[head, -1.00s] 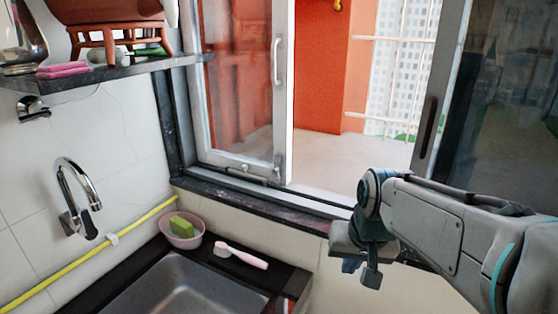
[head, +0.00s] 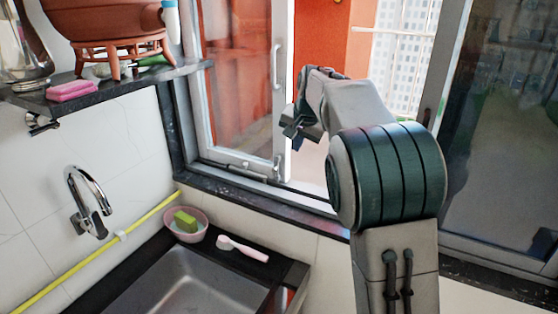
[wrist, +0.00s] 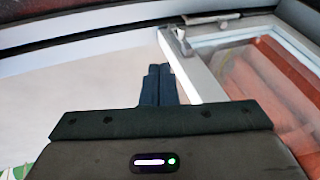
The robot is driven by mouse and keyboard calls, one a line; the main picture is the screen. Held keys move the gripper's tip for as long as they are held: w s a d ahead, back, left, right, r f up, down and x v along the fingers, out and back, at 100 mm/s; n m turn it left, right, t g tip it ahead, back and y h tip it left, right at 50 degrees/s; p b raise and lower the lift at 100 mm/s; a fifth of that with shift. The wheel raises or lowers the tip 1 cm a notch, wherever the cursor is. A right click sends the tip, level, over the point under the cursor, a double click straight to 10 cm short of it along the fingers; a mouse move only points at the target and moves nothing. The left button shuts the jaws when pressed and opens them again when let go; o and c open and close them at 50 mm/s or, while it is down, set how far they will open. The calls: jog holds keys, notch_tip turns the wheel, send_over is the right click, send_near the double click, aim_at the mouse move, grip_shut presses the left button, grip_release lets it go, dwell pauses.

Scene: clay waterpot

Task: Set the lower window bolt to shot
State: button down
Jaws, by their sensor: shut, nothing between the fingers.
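The lower window bolt (head: 245,167) is a small metal fitting along the bottom rail of the white window sash (head: 285,100). In the wrist view, metal hardware (wrist: 180,40) shows at the sash corner, with a slim bar beside it. The bolt's exact position is too small to tell. My gripper (head: 291,130) is beside the sash's right-hand stile, above and to the right of the bolt, apparently apart from it. In the wrist view its two dark fingers (wrist: 158,70) are together and empty, pointing towards the sash corner.
The window opening right of the sash is open, with a railing (head: 400,30) outside. A dark window panel (head: 500,130) stands at the right. Below are the sink (head: 185,285), a pink bowl with a sponge (head: 186,235) and a brush (head: 242,248). A shelf (head: 110,85) holds a clay pot.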

jog(key=shift+w+a+r, duration=0.15)
jog(key=shift+w+a, duration=0.1)
jog(key=shift+w, duration=0.15)
jog(key=a+p+x, duration=0.2)
jog(key=p+x, duration=0.1)
jog(key=x, duration=1)
jog(key=shift+a+r+p, duration=0.25)
jog(key=shift+a+p, duration=0.05)
jog(key=shift+p, duration=0.05)
